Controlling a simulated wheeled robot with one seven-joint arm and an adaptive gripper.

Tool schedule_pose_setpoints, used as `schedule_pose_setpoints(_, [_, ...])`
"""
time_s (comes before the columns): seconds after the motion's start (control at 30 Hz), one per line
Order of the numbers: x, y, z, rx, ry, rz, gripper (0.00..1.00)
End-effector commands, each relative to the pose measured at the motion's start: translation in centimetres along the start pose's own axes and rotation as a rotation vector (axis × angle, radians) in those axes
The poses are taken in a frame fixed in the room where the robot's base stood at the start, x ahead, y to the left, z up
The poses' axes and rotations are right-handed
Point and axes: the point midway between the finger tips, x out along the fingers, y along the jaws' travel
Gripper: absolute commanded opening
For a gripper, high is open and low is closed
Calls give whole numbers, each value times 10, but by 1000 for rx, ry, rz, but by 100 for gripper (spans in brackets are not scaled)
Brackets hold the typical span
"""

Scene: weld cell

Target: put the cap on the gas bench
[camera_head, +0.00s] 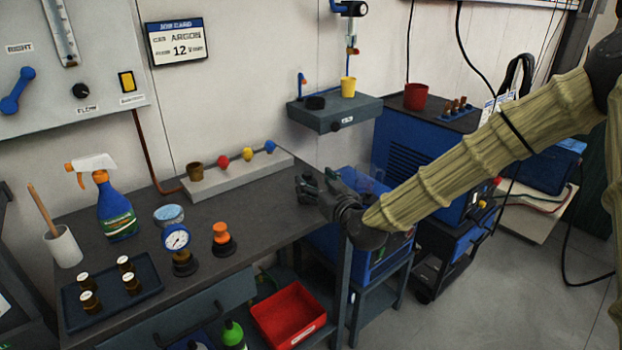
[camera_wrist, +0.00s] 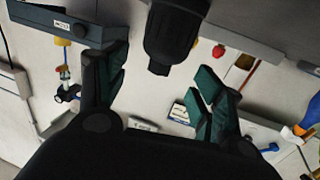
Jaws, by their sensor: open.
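My gripper (camera_head: 317,186) is open above the right end of the dark workbench (camera_head: 265,203), which may be the gas bench. Its parted fingers also show in the wrist view (camera_wrist: 160,68), with nothing held between them. I cannot tell for sure which thing is the cap. A low black round piece (camera_head: 315,102) sits on the wall shelf beside a yellow cup (camera_head: 348,87). An orange-topped piece with a black base (camera_head: 223,238) stands on the workbench. A black stepped cylinder (camera_wrist: 175,30) is at the top of the wrist view, beyond the fingertips; I cannot tell what it is.
The workbench carries a gauge (camera_head: 177,238), a spray bottle (camera_head: 117,213), a tray of small bottles (camera_head: 150,284) and a rail with coloured balls (camera_head: 250,166). The wall shelf (camera_head: 335,117) and a blue machine (camera_head: 400,140) stand beyond my gripper. The workbench's middle is mostly clear.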

Motion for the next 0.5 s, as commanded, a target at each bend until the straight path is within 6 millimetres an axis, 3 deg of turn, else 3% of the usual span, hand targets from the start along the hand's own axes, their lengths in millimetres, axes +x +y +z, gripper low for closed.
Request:
schedule_pose_setpoints(0.2, [-41,1,1,0,-1,1,68])
schedule_pose_setpoints(0.5, [-74,0,0,0,0,1,68])
